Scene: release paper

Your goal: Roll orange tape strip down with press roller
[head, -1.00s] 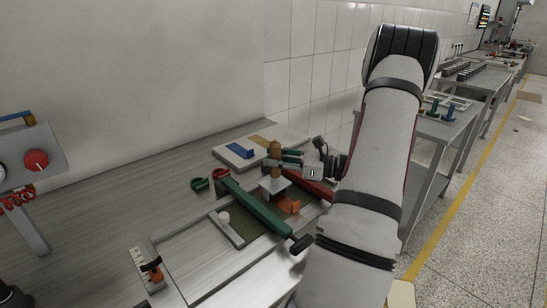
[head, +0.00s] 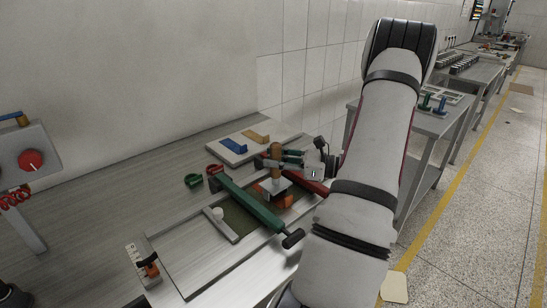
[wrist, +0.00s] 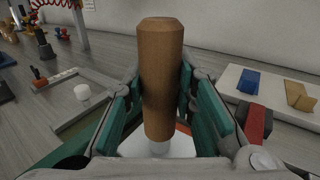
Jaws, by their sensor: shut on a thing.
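My gripper (head: 277,160) is shut on the upright wooden handle of the press roller (head: 277,165). In the wrist view the roller's brown handle (wrist: 160,85) stands between my green finger pads, with a pale lower part below it. The orange tape strip (head: 286,201) lies on the work board under and beside the roller's grey lower part, which hides some of it. A small orange patch also shows behind the handle in the wrist view (wrist: 183,128). I cannot tell whether the roller touches the strip.
A green bar with a black knob (head: 250,202) crosses the board just left of the roller. A red bar (head: 311,186) lies to the right. A white plate (head: 225,154) with blue and tan blocks stands behind. Bare table (head: 110,200) lies to the left.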

